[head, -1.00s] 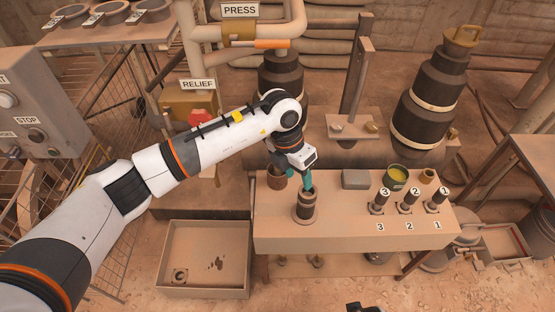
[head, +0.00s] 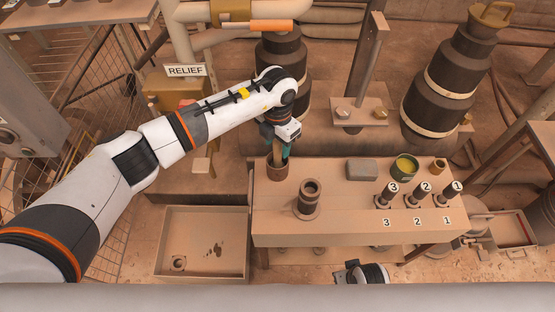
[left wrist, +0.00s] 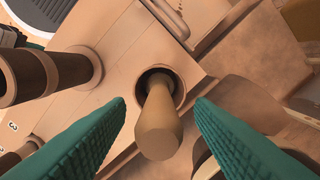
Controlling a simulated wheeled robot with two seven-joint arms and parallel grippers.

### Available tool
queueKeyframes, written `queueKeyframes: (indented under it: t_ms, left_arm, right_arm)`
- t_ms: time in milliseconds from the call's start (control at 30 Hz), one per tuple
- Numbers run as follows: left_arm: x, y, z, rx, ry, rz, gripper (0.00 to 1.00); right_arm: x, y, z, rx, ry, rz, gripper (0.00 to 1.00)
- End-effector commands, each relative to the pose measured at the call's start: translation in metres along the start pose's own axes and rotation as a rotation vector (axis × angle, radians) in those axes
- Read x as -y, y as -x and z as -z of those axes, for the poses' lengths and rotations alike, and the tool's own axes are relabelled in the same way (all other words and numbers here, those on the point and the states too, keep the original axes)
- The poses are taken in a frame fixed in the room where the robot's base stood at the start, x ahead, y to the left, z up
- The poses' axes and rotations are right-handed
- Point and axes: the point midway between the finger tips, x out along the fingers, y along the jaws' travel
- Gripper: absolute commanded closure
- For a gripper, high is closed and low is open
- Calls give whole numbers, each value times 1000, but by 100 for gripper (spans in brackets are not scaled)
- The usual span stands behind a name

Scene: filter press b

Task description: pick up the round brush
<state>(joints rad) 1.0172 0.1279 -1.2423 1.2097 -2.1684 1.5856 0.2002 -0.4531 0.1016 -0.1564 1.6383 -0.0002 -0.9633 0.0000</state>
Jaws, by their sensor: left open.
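The round brush shows as a pale wooden handle (left wrist: 158,125) standing up out of a brown cup (left wrist: 176,77) in the left wrist view. Its bristle end is hidden inside the cup. In the head view the cup (head: 278,173) stands at the back left corner of the bench, and the handle (head: 277,155) shows between the fingers. My left gripper (head: 278,150) is open over the cup. In the left wrist view its teal fingers (left wrist: 160,108) lie on either side of the handle, with gaps on both sides. Part of my right arm (head: 362,272) shows at the bottom; its jaws are unclear.
A dark hollow cylinder (head: 309,198) stands on the bench (head: 350,225) in front of the cup. A grey block (head: 362,170), a green tin (head: 404,166) and three numbered plugs stand to the right. A shallow tray (head: 205,245) lies at lower left.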

Motion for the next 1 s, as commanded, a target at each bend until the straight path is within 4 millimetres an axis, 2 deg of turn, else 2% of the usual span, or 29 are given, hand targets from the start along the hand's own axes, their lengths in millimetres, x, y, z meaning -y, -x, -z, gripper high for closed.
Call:
queueKeyframes:
  t_ms: [100,300,600,1000]
  left_arm:
    - [0,-6,0,-1,0,-1,51]
    - [0,-6,0,-2,-1,-1,51]
    - [0,-6,0,-2,-1,-1,100]
    - [2,-2,0,-2,0,0,100]
  right_arm:
    - [0,2,-1,0,0,0,64]
    - [0,3,-2,0,0,0,64]
    - [0,3,-2,0,-1,0,64]
    - [0,2,0,3,0,0,64]
